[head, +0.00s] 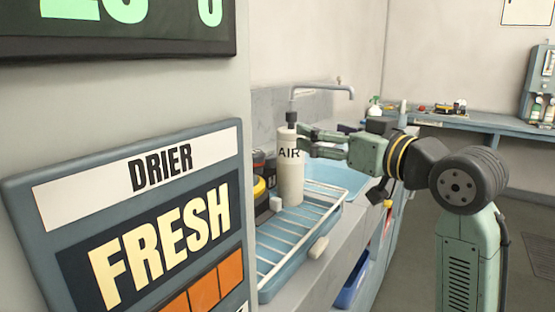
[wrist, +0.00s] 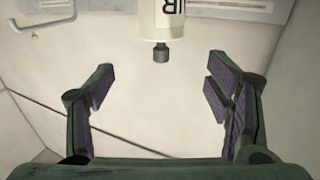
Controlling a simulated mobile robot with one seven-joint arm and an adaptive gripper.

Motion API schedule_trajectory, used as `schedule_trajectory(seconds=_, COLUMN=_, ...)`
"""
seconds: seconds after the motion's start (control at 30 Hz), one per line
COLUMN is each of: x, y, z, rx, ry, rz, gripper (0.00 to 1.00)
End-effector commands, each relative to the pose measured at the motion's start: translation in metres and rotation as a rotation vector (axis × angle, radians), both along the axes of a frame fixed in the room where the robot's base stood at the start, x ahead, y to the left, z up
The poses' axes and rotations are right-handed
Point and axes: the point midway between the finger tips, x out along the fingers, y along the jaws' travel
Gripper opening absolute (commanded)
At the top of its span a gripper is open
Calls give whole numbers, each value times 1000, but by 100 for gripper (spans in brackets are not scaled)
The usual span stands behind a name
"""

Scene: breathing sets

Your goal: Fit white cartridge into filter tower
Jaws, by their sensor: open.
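A white cylinder marked AIR with a dark cap (head: 289,180) stands upright on the blue rack by the sink. It shows upside down at the top of the wrist view (wrist: 162,20), its cap pointing towards my gripper. My gripper (head: 308,141) is open and empty beside the cylinder's upper part. In the wrist view my fingers (wrist: 160,82) are spread wide, and the cap lies beyond the tips, roughly centred. No separate cartridge is clearly identifiable. A grey panel reading DRIER FRESH (head: 50,250) fills the left; I cannot tell whether it belongs to the filter tower.
A tap (head: 325,89) rises behind. A far bench (head: 470,123) holds small items.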

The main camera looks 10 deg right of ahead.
Motion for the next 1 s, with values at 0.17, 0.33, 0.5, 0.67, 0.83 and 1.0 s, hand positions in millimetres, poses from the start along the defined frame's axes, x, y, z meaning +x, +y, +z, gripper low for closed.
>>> schedule_trajectory(seconds=0.17, x=17, y=6, z=2, rx=-1, ry=5, rz=0, gripper=73)
schedule_trajectory(seconds=0.33, x=41, y=16, z=1, rx=0, ry=5, rz=0, gripper=73)
schedule_trajectory(seconds=0.5, x=53, y=21, z=1, rx=-1, ry=4, rz=-1, gripper=73)
schedule_trajectory(seconds=0.67, x=71, y=31, z=3, rx=-1, ry=5, rz=0, gripper=73)
schedule_trajectory(seconds=0.83, x=93, y=40, z=1, rx=-1, ry=4, rz=0, gripper=73)
schedule_trajectory(seconds=1.0, x=99, y=42, z=-1, rx=-1, ry=3, rz=-2, gripper=73)
